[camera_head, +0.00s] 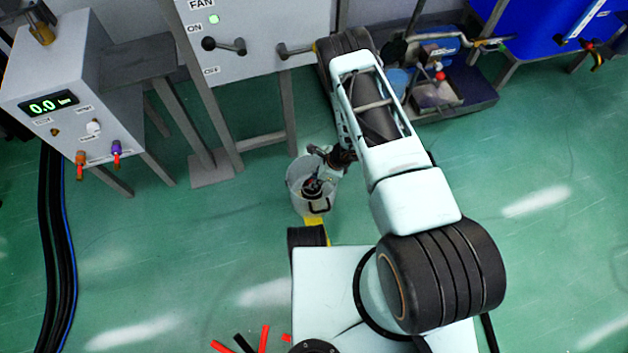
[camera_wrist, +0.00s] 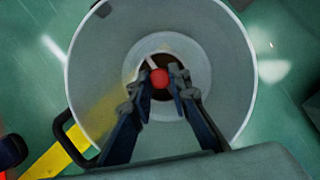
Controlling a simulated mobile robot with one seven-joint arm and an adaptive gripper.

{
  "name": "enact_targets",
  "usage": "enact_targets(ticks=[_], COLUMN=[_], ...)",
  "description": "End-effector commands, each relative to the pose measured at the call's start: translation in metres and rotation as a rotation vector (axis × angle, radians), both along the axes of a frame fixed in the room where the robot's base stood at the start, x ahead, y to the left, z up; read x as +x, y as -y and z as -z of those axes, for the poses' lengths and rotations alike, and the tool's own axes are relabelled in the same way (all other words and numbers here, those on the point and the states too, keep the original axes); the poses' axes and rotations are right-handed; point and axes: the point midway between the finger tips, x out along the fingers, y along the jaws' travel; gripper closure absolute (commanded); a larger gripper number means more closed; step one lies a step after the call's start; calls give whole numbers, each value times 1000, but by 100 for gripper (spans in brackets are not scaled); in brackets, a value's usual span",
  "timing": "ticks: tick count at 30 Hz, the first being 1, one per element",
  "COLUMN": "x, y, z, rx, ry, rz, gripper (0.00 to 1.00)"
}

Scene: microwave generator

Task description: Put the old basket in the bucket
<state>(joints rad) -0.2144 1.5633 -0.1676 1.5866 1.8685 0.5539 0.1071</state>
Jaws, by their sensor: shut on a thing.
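A pale grey bucket (camera_head: 297,174) with a black handle stands on the floor in the head view. The wrist view looks down into the bucket (camera_wrist: 92,75), whose round wall surrounds my fingers. My gripper (camera_head: 318,180) reaches into the bucket's opening. In the wrist view, my gripper (camera_wrist: 161,92) has its two dark fingers shut close around a red ball-shaped knob (camera_wrist: 159,77). The knob appears to belong to the old basket, most of which is hidden. I cannot tell whether the basket touches the bucket's bottom.
A yellow floor marking (camera_head: 315,221) lies just in front of the bucket. A control box (camera_head: 60,80) stands at the left, a grey fan cabinet (camera_head: 255,35) behind. A tray with pump equipment (camera_head: 450,105) is at the back right. Green floor left of the bucket is clear.

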Motion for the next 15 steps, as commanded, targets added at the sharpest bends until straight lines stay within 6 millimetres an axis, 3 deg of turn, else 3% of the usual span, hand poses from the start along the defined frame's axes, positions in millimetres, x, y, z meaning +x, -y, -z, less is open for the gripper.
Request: enact_targets(ticks=[1,2,6,15], x=[0,0,0,0], y=[0,0,0,0], z=[2,2,2,1], rx=[1,0,0,0], ry=[0,-1,-1,0], rz=[0,0,0,-1], gripper=[100,82,67,66])
